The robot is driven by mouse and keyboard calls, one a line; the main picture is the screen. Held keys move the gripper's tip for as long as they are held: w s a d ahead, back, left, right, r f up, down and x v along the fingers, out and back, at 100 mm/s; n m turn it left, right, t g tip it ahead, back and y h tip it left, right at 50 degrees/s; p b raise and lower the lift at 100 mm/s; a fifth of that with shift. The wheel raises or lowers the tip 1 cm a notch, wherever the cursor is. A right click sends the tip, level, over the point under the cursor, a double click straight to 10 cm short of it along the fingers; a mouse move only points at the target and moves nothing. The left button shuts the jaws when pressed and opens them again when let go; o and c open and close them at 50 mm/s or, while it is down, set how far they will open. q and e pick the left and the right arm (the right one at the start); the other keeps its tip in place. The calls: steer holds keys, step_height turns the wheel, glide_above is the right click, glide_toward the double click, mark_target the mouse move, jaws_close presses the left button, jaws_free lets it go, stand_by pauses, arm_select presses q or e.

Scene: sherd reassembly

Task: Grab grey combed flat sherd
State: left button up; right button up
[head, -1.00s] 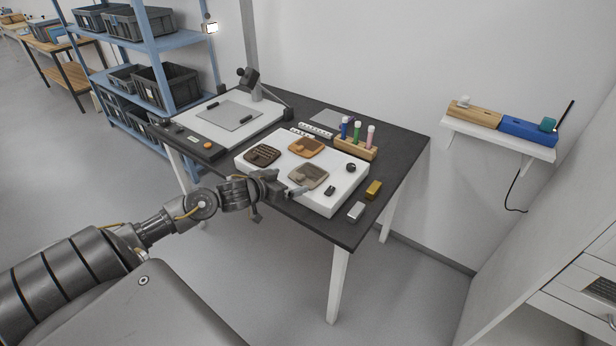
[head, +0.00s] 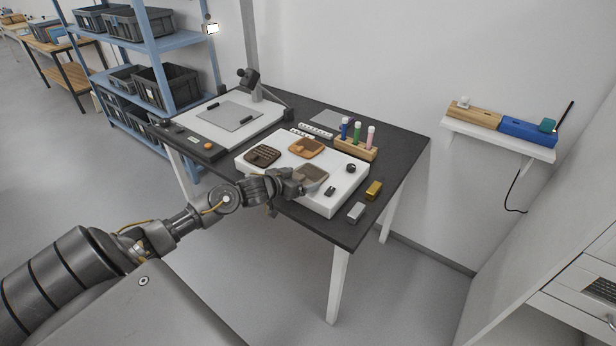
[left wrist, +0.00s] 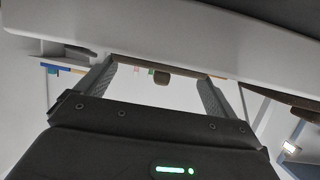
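A grey-brown flat sherd piece (head: 312,173) lies near the front of the white slab (head: 318,207) on the dark table. I cannot make out its combing at this size. My left gripper (head: 297,187) is at its front left edge, low over the slab. In the left wrist view the fingers of my left gripper (left wrist: 157,88) stand apart. A thin brown edge with a small brown lump (left wrist: 162,78) shows between and beyond the fingertips. I cannot tell whether the fingers touch it. My right gripper is not in view.
A dark brown piece (head: 262,155) and an orange one (head: 306,147) lie behind on the slab. Small dark items (head: 351,167) are at its right. A gold block (head: 373,189), a silver block (head: 356,211) and a wooden tube rack (head: 356,149) stand on the table (head: 400,150).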

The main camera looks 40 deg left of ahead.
arm_select(q)
steer(key=c, duration=0.4)
steer(key=shift+r, duration=0.55)
steer(key=r, duration=0.2)
steer(key=shift+s+a+r, duration=0.15)
steer(key=shift+s+r, duration=0.05)
steer(key=shift+r, duration=0.1)
steer(key=s+a+r, duration=0.1)
steer(key=s+r, duration=0.2)
steer(key=s, duration=0.1)
steer(key=s+a+r+p, duration=0.1)
steer(key=s+a+r, duration=0.1)
steer(key=s+r, duration=0.1)
steer(key=s+a+r, duration=0.2)
steer(key=s+r, duration=0.1)
steer(key=s, duration=0.2)
steer(key=shift+s+a+r+p, duration=0.1)
steer(key=shift+s+r+p, duration=0.05)
steer(key=shift+s+p, duration=0.15)
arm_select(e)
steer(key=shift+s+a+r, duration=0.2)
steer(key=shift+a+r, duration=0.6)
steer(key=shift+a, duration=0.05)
